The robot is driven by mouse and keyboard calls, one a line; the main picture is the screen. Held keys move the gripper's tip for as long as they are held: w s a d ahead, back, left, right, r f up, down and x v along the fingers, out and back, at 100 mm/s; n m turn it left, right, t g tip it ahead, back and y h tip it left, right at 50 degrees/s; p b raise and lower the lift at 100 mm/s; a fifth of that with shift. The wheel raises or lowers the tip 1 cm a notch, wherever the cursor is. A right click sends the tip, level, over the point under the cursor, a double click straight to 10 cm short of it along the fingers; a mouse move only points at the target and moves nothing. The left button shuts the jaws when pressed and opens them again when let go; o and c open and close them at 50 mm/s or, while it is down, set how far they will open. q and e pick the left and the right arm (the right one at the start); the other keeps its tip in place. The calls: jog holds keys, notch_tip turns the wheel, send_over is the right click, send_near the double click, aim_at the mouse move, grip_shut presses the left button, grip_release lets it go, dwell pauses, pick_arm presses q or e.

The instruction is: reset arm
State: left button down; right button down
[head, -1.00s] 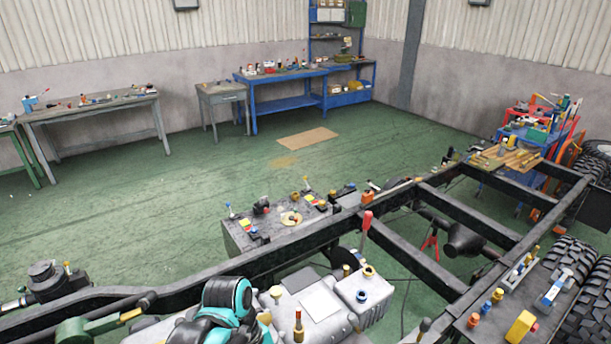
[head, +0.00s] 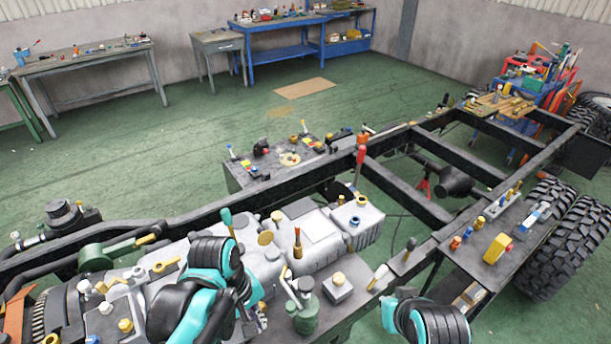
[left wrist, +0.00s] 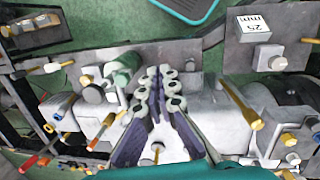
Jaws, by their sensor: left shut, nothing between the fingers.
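My left arm (head: 215,262), teal and black, reaches up over the engine parts at the bottom left of the head view. My left gripper (head: 257,318) is mostly hidden behind the arm there. In the left wrist view the left gripper (left wrist: 159,74) shows its two fingers close together, shut and empty, above grey metal parts. A teal and black link of my right arm (head: 432,318) shows at the bottom of the head view. The right gripper is out of the picture.
The black chassis frame (head: 400,190) runs across the view, with a grey gearbox (head: 318,232) inside it. A green bottle-like part (head: 304,310) stands near the left gripper. A side plate (head: 490,235) carries small parts beside tyres (head: 560,235). Open green floor (head: 130,155) lies beyond.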

pick_arm(q)
jog(key=w+a+f+m+t+y+b, duration=0.1)
jog(key=w+a+f+m+t+b, duration=0.1)
jog(key=a+m+t+b, duration=0.4)
jog(key=shift+a+f+m+t+y, duration=0.4)
jog(key=shift+a+f+m+t, duration=0.15)
jog(key=shift+f+m, duration=0.4)
